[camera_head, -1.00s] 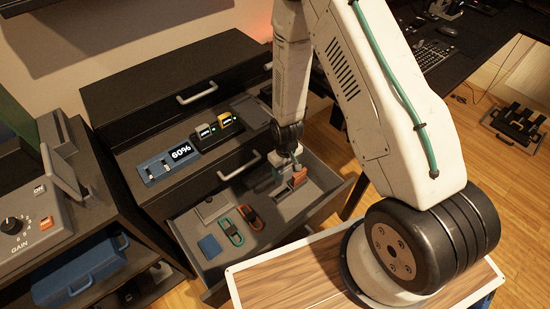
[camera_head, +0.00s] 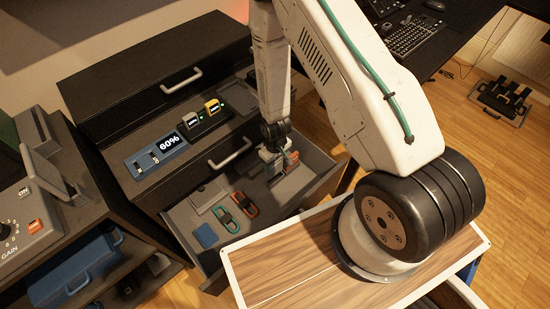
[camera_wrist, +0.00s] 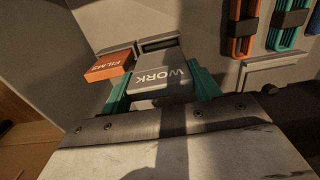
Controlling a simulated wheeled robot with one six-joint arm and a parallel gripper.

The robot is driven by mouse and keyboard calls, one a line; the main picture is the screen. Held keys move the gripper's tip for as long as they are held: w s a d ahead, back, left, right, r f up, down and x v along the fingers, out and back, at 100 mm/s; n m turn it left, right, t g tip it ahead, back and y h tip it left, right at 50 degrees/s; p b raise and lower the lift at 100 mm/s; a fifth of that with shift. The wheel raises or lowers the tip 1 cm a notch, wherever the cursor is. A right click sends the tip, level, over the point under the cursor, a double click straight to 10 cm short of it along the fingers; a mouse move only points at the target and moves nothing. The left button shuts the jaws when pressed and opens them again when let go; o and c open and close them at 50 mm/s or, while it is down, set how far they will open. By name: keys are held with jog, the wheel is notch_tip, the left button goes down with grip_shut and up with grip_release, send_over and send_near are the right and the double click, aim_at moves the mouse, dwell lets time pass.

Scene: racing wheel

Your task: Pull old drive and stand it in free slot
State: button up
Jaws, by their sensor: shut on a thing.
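My gripper (camera_wrist: 160,90) has its teal fingers on both sides of a grey drive marked WORK (camera_wrist: 160,76) and is shut on it. In the head view my gripper (camera_head: 273,150) is down inside the open drawer, at its right part. An orange drive marked FILMS (camera_wrist: 108,67) stands just left of the grey one in the wrist view; it also shows in the head view (camera_head: 292,158). A dark slot opening (camera_wrist: 160,44) lies just behind the grey drive. The lower end of the grey drive is hidden, so I cannot tell how deep it sits.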

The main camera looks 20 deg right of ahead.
aim_at(275, 171)
jog(key=shift+f, duration=1.15)
jog(key=shift+f, duration=2.05)
dwell(0.3)
jog(key=o, duration=1.2)
jog(key=shift+o, duration=0.2)
notch_tip(275, 171, up, 8)
jog(key=shift+f, duration=0.1)
